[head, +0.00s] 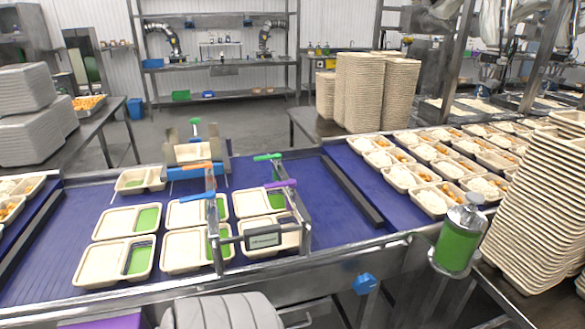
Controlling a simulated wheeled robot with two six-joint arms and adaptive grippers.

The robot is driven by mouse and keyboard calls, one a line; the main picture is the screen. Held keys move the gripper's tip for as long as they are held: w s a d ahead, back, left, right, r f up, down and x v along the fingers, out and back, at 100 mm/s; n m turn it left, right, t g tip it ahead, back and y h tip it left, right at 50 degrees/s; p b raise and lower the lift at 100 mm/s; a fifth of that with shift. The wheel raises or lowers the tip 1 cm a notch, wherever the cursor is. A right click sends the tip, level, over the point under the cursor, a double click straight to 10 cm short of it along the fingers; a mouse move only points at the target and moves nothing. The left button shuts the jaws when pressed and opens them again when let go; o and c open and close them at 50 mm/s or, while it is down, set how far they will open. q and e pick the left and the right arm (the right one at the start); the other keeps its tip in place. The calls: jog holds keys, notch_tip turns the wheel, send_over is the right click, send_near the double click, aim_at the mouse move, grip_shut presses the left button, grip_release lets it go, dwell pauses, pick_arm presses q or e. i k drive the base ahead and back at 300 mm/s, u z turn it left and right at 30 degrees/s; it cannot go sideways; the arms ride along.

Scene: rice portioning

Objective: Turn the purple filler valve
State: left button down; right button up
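The purple filler valve (281,184) is a short purple handle on the metal filler frame (303,236) that stands over the blue conveyor (335,222). It sits on the near right part of the frame, over a tray. A green handle (267,157) lies behind it. An orange handle (195,166) and a blue handle (197,197) are on the frame's left side. Beige trays with green compartments (137,260) sit under and beside the frame. Neither of my grippers is in view.
A green dispenser bottle (456,238) stands at the right on the conveyor's near edge. Tall stacks of beige trays (528,195) are at far right. Rows of filled trays (432,200) lie on the right-hand belt. A blue knob (364,284) is on the near side.

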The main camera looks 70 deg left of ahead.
aim_at(291, 184)
jog(key=i, duration=1.2)
jog(key=u, duration=1.95)
